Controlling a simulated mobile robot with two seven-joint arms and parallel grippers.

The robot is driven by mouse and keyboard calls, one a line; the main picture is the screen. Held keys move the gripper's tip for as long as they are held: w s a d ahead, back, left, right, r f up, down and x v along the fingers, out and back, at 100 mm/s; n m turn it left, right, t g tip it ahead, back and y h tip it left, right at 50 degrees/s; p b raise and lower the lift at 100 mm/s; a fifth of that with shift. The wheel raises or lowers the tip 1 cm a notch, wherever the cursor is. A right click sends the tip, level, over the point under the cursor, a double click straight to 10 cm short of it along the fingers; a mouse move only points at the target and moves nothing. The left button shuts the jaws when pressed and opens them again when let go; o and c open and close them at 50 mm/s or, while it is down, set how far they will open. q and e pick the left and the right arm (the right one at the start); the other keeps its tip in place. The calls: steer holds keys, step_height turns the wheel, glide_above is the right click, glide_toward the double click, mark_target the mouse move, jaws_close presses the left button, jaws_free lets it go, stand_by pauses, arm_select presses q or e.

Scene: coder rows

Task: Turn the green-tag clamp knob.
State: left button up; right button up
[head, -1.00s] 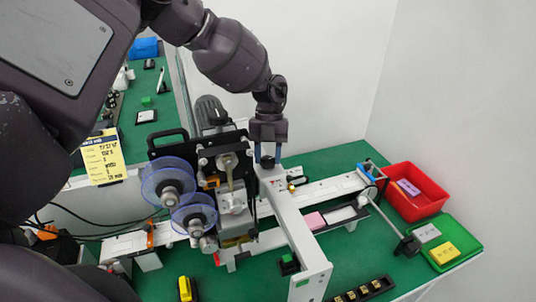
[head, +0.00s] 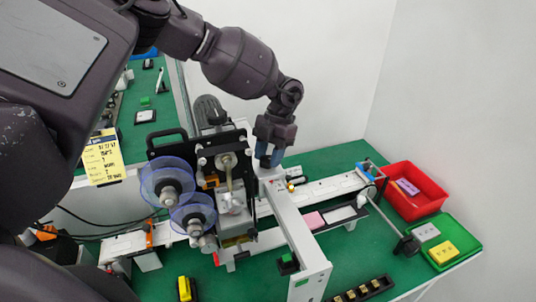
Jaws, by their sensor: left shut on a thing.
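My left gripper (head: 270,158) reaches down from above to the back end of the white machine frame. The fingers hide most of the knob. I cannot see a green tag right at the knob. My right gripper is not in view.
A coder machine with two clear blue reels (head: 167,180) stands left of the knob. A red bin (head: 412,190) and a green tray (head: 444,243) with blocks are at the right. A yellow note (head: 102,158) hangs at the left.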

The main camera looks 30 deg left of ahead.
arm_select(q)
steer(key=m+y, duration=0.1)
steer(key=m, duration=0.1)
steer(key=m+t+y+b, duration=0.1)
steer(key=m, duration=0.2)
steer(key=shift+d+m, duration=0.15)
steer(key=shift+m, duration=0.15)
steer(key=shift+s+m+t+y, duration=0.1)
steer(key=shift+m+t+y, duration=0.25)
steer(key=shift+m, duration=0.85)
steer(key=shift+d+m+t+y+b, duration=0.1)
steer(key=shift+m+t+y+b, duration=0.35)
steer(key=shift+m, duration=1.05)
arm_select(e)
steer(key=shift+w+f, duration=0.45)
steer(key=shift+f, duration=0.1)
arm_select(q)
steer(key=o, duration=0.9)
steer(key=shift+s, duration=0.1)
steer(key=b+v, duration=0.2)
steer(key=v, duration=0.8)
steer(key=shift+r, duration=0.45)
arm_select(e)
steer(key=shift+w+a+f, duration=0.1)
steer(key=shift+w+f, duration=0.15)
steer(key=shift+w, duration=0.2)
